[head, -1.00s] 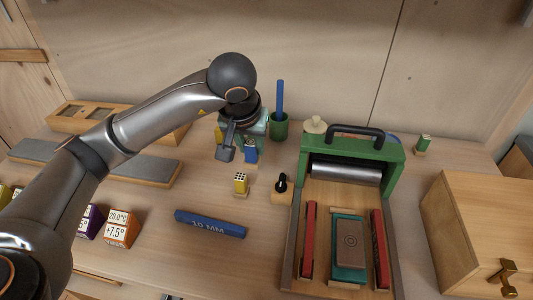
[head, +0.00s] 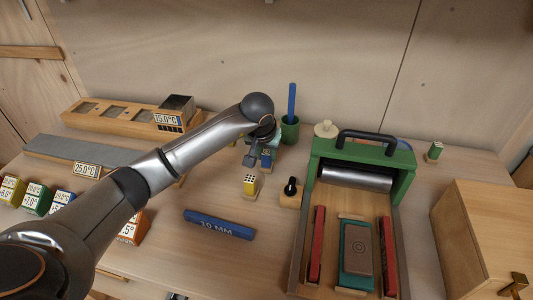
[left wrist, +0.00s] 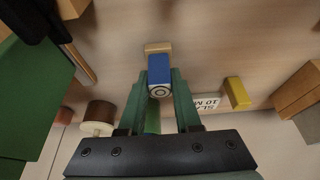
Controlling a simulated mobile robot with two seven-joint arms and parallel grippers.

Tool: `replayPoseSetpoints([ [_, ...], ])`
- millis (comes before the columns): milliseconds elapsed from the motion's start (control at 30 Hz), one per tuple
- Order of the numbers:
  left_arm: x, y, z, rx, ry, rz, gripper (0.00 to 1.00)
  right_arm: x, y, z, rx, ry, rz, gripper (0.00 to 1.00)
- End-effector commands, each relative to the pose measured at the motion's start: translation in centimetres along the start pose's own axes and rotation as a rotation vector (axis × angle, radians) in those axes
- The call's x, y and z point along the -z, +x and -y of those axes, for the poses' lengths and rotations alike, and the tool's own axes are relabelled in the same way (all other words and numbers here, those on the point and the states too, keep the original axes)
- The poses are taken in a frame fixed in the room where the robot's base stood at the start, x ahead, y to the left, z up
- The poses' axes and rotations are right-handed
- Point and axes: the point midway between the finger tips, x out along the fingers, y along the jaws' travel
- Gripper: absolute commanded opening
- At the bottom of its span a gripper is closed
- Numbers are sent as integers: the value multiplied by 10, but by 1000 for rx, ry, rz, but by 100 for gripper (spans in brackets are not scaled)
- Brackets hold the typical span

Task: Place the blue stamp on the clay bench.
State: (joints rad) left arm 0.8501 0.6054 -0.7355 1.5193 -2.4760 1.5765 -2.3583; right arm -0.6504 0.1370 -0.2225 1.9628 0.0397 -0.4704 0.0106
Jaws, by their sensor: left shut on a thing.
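The blue stamp (head: 266,156) is at the middle of the head view, near the back of the pale wooden bench top (head: 330,130). My left gripper (head: 260,148) points down and is shut on it. In the left wrist view the blue stamp (left wrist: 160,75) sits between the two green fingers (left wrist: 160,95), its round-marked end towards the camera. A small wooden block (left wrist: 157,47) shows right by the stamp; I cannot tell whether they touch. My right gripper is not in view.
A yellow stamp (head: 250,185) and a black-knobbed block (head: 291,192) stand in front. A green roller press (head: 320,150) with a clay slab (head: 358,250) is at right. A blue bar (head: 219,224) lies in front. A green cup (head: 290,130) stands behind.

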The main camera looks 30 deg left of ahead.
Motion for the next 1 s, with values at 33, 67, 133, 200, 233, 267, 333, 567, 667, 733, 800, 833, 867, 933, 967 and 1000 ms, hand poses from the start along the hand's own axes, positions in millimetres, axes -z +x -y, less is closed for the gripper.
replayPoseSetpoints([
  [33,0,0,0,-1,0,-1,0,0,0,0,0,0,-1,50],
  [67,0,0,0,-1,0,-2,0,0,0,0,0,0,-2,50],
  [133,0,0,0,-1,0,-2,0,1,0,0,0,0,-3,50],
  [200,0,0,0,-1,0,-2,0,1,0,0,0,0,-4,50],
  [233,0,0,0,0,0,-2,0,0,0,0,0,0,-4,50],
  [267,0,1,0,0,0,-2,0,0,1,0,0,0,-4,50],
  [333,-1,4,0,-1,0,-2,0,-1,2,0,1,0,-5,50],
  [567,-1,3,0,-1,-1,-1,56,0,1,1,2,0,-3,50],
  [667,-1,3,0,-1,-1,0,62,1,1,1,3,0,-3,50],
  [733,-1,3,0,-1,-1,0,62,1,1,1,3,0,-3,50],
  [800,-1,3,0,-1,-1,0,62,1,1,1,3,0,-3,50],
  [833,-1,2,0,-1,-1,0,62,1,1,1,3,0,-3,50],
  [867,-1,2,0,-1,-1,0,62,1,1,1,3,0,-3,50],
  [933,0,-1,0,-1,-1,0,62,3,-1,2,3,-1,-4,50],
  [967,1,-3,0,-1,-1,0,62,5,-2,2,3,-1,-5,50],
  [1000,1,-7,0,-1,0,-3,62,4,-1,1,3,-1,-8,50],
])
